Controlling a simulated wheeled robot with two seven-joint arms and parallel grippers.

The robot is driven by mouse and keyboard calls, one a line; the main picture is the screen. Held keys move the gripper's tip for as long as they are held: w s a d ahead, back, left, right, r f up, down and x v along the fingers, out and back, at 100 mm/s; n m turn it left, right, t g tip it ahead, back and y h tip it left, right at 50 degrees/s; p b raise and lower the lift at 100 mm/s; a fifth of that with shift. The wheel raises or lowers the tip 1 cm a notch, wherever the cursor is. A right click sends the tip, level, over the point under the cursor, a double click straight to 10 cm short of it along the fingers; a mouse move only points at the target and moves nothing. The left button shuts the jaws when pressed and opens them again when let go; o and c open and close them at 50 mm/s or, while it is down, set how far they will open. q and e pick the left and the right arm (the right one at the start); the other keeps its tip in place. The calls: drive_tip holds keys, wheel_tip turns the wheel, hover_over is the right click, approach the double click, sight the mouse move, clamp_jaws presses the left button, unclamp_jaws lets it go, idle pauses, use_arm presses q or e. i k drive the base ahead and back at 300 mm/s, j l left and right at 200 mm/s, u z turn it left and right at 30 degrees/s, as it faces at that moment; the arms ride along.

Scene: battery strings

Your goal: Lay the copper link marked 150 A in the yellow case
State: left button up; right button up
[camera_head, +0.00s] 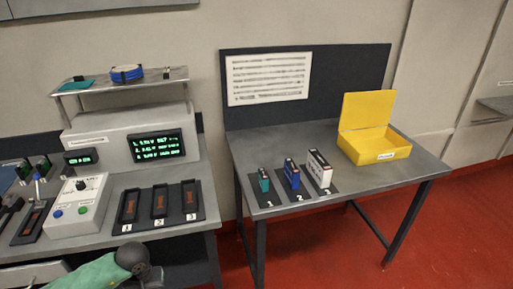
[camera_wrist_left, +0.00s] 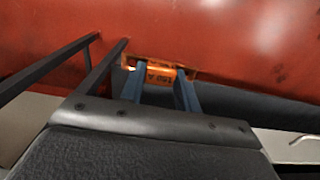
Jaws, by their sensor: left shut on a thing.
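The copper link (camera_wrist_left: 159,72), with dark "150 A" lettering, shows in the left wrist view between the blue-grey fingers of my left gripper (camera_wrist_left: 160,78). The gripper is shut on it, and the floor shows beyond. In the head view my green left arm and a dark joint show at the bottom; the fingers and the link cannot be made out there. The yellow case (camera_head: 347,147) stands on the right table with its lid raised at the back and a white label on its front. Its inner floor is only partly visible. My right gripper is out of view.
The right table (camera_head: 345,183) also bears several numbered dark pads with a teal, a blue and a white block. The left bench holds a dark tray (camera_head: 127,222) with numbered slots, a dial box (camera_head: 78,207) and a green-text display (camera_head: 157,146). Red floor lies between.

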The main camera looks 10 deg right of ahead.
sight(372, 150)
drive_tip(key=l+z, duration=0.35)
drive_tip(key=i+l+z, duration=0.15)
drive_tip(key=l+z, duration=0.25)
drive_tip(key=i+l+z, duration=0.1)
drive_tip(key=z, duration=0.25)
drive_tip(key=l, duration=0.1)
